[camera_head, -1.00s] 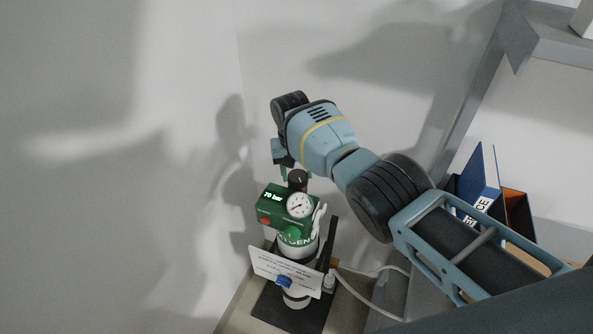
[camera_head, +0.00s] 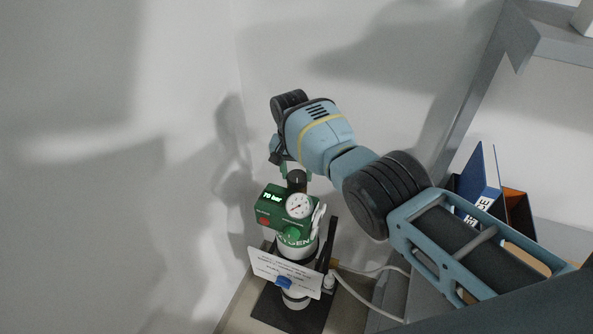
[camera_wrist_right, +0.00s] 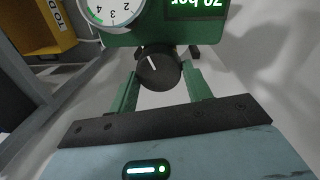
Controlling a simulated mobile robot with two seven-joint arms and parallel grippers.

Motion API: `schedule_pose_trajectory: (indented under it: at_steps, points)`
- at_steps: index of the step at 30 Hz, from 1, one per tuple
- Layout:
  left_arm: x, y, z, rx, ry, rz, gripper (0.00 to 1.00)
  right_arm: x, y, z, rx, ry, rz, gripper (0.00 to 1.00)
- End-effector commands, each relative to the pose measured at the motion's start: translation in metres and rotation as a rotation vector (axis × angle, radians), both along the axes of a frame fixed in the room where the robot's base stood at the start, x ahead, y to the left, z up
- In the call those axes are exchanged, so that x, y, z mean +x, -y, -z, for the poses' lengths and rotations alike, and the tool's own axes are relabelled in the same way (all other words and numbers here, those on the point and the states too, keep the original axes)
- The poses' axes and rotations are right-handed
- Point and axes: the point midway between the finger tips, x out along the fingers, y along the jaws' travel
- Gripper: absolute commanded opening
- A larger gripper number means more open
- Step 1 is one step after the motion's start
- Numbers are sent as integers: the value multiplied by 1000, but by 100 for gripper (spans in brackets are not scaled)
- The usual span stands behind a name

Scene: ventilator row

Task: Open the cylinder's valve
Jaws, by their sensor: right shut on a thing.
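The oxygen cylinder (camera_head: 296,296) stands upright on a dark base, with a green valve head on top. The head carries a round white gauge (camera_head: 299,205) and a lit display (camera_head: 272,197) reading 70 bar. The black valve knob (camera_head: 297,179) sits on top of the head. It also shows in the right wrist view (camera_wrist_right: 160,72), with a white mark on its face. My right gripper (camera_head: 289,167) reaches the knob from above. Its green fingers (camera_wrist_right: 160,80) are shut on the knob, one on each side. My left gripper is not in view.
A white card (camera_head: 284,270) with a blue clip (camera_head: 284,282) hangs on the cylinder's front. A pale hose (camera_head: 372,300) runs off to the right. A blue binder (camera_head: 478,178) and an orange-sided box stand at the right. Bare walls lie close behind and left.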

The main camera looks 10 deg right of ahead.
Motion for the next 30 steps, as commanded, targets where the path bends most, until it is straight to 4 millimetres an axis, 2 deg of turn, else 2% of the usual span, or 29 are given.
schedule_pose_trajectory:
  at_steps: [3, 4, 9, 19, 30]
  points:
    - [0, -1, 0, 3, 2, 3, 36, 1, 0, -3, -1, 6, -1, 26]
    - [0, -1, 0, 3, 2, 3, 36, 1, 0, -3, -1, 6, -1, 50]
    - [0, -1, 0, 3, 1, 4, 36, 1, 0, -2, -1, 4, -1, 71]
    - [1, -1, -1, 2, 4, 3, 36, 1, 0, -5, 0, 3, -1, 71]
    - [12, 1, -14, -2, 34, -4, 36, 3, -4, -61, 0, 10, -2, 71]
